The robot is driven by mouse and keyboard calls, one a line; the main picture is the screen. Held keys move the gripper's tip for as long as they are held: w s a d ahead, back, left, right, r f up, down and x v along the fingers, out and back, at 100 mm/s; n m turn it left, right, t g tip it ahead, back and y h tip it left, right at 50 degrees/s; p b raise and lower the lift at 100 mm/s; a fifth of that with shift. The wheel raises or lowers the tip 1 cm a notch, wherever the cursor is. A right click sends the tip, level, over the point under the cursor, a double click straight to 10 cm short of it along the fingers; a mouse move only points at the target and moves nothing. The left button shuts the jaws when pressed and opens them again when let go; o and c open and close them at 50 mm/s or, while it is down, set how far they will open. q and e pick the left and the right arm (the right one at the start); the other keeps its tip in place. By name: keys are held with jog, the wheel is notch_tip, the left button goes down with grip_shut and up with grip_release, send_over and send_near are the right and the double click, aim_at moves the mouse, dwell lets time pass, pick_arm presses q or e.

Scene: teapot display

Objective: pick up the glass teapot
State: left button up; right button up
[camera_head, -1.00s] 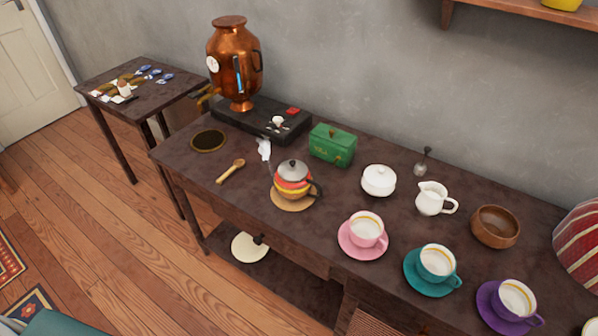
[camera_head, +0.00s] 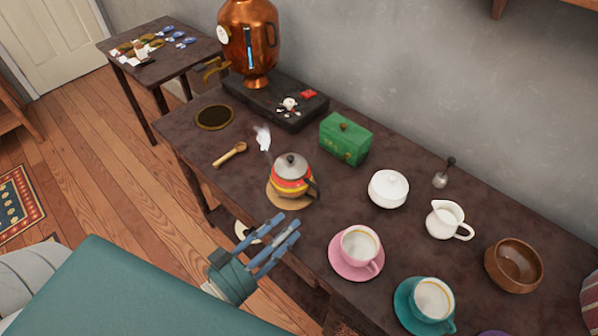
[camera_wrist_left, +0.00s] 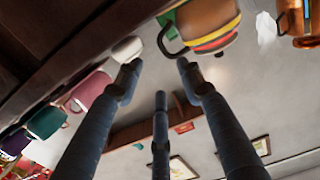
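The teapot (camera_head: 291,186) has a grey domed lid, red, yellow and orange bands and a dark handle at its right. I cannot tell whether it is glass. In the left wrist view the teapot (camera_wrist_left: 210,24) is near the top, tilted by the camera angle. My left gripper (camera_head: 280,238) is open and empty, in front of the teapot by the table's front edge, apart from it. Its fingers (camera_wrist_left: 158,78) are spread in the wrist view. My right gripper is not in view.
A pink cup (camera_head: 359,247) on its saucer stands right of the gripper. A teal cup (camera_head: 432,297), a white sugar bowl (camera_head: 388,189) and a green tin (camera_head: 345,141) are further along. A copper samovar (camera_head: 249,40) stands behind.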

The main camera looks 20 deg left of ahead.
aim_at(319, 197)
pick_arm(q)
jog(key=x, duration=0.4)
jog(key=shift+r, duration=0.15)
jog(key=shift+w+d, duration=0.1)
jog(key=shift+w, duration=0.15)
jog(key=shift+p+x, duration=0.35)
jog(key=shift+x, duration=0.4)
jog(key=x, duration=0.3)
jog(key=shift+w+p, duration=0.3)
jog(key=shift+w, duration=0.05)
jog(key=shift+w+f, duration=0.3)
jog(key=shift+w, duration=0.1)
grip_shut()
jog(key=shift+r, duration=0.2)
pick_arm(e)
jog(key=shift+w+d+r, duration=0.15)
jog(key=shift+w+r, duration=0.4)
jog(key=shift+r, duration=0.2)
